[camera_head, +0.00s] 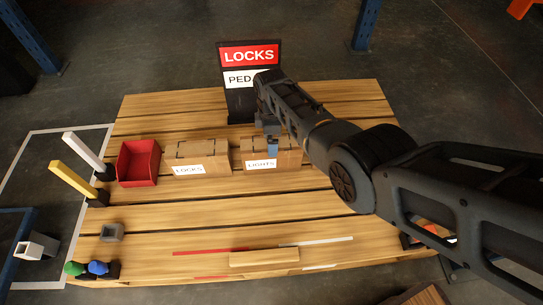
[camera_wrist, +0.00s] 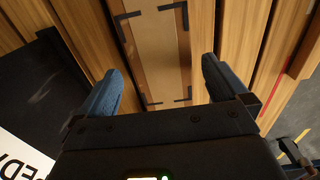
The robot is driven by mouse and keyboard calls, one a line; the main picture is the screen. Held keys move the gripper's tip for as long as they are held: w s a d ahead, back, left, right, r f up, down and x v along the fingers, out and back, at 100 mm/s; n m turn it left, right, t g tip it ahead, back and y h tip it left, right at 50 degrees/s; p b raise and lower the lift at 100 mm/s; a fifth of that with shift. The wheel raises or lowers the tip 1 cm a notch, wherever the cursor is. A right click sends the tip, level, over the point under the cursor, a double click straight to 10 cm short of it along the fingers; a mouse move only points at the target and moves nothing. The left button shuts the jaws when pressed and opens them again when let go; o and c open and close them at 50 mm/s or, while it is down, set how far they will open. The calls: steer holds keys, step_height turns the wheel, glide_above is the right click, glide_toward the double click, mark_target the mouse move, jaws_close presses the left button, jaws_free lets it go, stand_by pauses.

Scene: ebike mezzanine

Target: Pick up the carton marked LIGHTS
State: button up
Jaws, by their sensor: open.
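The carton marked LIGHTS (camera_head: 288,158) is a brown cardboard box with a white label on its front. It stands on the wooden pallet top, right of a similar carton marked LOCKS (camera_head: 200,155). My gripper (camera_head: 272,147) is over the LIGHTS carton and hides part of its top. In the wrist view my gripper (camera_wrist: 160,68) is open, with its two blue fingers apart. A brown carton top (camera_wrist: 155,50) with black corner marks lies below, between the fingers. I cannot tell whether the fingers touch the carton.
A sign board (camera_head: 240,100) reading LOCKS and PED stands behind the carton. A red bin (camera_head: 139,165) is at the left of the pallet top (camera_head: 200,215). Yellow and white posts (camera_head: 72,178) stand farther left. A low wooden block (camera_head: 264,258) lies near the front edge.

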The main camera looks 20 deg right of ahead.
step_height(320, 180, down, 4)
steer(key=shift+r+b, duration=0.25)
steer(key=shift+b, duration=0.65)
steer(key=shift+r, duration=0.1)
steer(key=shift+c, duration=0.2)
steer(key=shift+s, duration=0.1)
steer(key=c, duration=1.8)
jaws_close()
steer(key=shift+r, duration=0.1)
